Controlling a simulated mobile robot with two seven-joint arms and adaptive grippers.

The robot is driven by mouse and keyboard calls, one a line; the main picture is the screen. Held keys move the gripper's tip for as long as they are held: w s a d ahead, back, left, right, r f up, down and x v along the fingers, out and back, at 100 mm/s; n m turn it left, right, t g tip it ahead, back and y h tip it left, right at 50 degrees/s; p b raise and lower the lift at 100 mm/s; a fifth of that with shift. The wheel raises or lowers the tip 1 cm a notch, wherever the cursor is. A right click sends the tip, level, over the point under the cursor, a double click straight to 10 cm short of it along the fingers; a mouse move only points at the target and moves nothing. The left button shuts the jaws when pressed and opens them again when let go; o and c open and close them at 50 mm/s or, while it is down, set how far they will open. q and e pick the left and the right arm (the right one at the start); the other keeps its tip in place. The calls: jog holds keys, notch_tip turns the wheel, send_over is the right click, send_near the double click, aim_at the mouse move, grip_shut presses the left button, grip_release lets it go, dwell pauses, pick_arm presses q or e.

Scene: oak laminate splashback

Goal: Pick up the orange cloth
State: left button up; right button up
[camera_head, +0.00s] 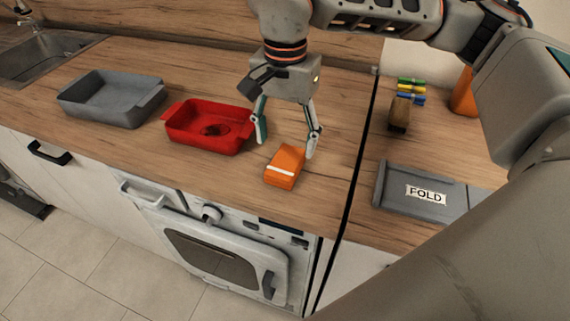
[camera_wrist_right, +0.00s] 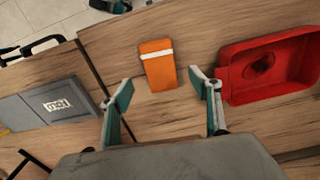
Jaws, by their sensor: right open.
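The orange cloth (camera_head: 285,164) is a folded block with a white stripe, lying on the wooden counter right of the red tray. It also shows in the right wrist view (camera_wrist_right: 158,71), just beyond and between the fingertips. My right gripper (camera_head: 286,146) is open and empty, above and behind the cloth with its fingers spread. In the right wrist view the gripper (camera_wrist_right: 160,90) has a clear gap between its fingers, and neither finger visibly touches the cloth. My left gripper is not identifiable in either view.
The red tray (camera_head: 181,137) holds a dark red item and sits close to the left finger. A grey tray (camera_head: 111,116) stands further left. A grey board marked FOLD (camera_head: 386,192) lies right of the dark counter seam. A brown brush-like item (camera_head: 399,113) is behind it.

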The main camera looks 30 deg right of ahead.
aim_at(286, 161)
notch_tip(286, 161, down, 6)
jog(key=shift+f, duration=0.1)
dwell(0.4)
jog(key=c, duration=1.2)
